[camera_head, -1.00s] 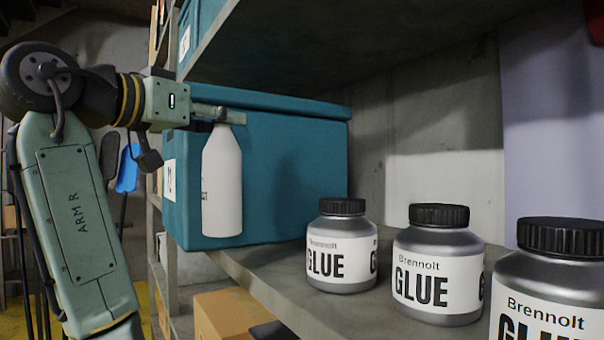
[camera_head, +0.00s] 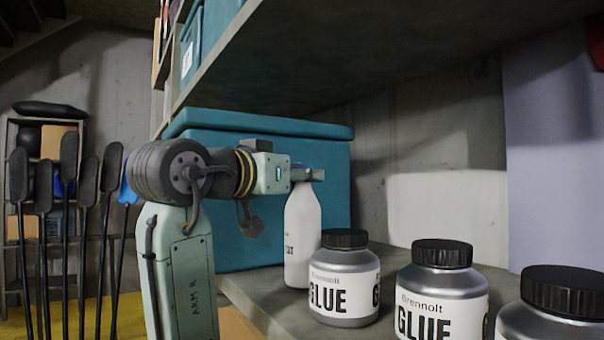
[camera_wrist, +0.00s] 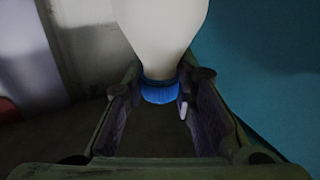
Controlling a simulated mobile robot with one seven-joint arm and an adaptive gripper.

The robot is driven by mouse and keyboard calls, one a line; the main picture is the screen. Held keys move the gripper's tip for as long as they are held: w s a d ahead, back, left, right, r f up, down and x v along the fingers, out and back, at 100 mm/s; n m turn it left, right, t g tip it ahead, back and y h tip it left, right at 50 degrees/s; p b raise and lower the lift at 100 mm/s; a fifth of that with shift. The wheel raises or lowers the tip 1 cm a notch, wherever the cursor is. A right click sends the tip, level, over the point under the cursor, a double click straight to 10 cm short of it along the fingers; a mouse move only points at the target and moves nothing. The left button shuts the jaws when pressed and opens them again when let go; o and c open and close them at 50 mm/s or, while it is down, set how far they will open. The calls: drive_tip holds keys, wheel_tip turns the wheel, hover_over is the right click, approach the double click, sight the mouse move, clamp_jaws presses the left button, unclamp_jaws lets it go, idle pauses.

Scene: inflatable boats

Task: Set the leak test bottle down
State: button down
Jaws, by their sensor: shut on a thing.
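The white leak test bottle (camera_head: 302,230) hangs upright from my gripper (camera_head: 310,174) in the head view. Its base is low over the concrete shelf (camera_head: 262,297), left of the nearest glue jars; I cannot tell whether it touches. In the wrist view the bottle's white body (camera_wrist: 162,30) narrows to a blue cap (camera_wrist: 160,92), between the two fingers of my gripper (camera_wrist: 163,84). The gripper is shut on the bottle at its top end.
A glue jar (camera_head: 344,280) stands close to the right of the bottle, partly overlapping it in view. Two more jars (camera_head: 440,290) (camera_head: 552,305) line the shelf to the right. A teal box (camera_head: 245,240) stands behind the bottle. An upper shelf (camera_head: 330,60) overhangs. Paddles (camera_head: 68,200) stand at left.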

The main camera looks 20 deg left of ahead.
drive_tip(key=shift+s+f, duration=0.1)
drive_tip(key=c, duration=1.8)
unclamp_jaws()
drive_tip(key=shift+f, duration=0.15)
drive_tip(key=o, duration=0.5)
drive_tip(key=shift+s, duration=0.1)
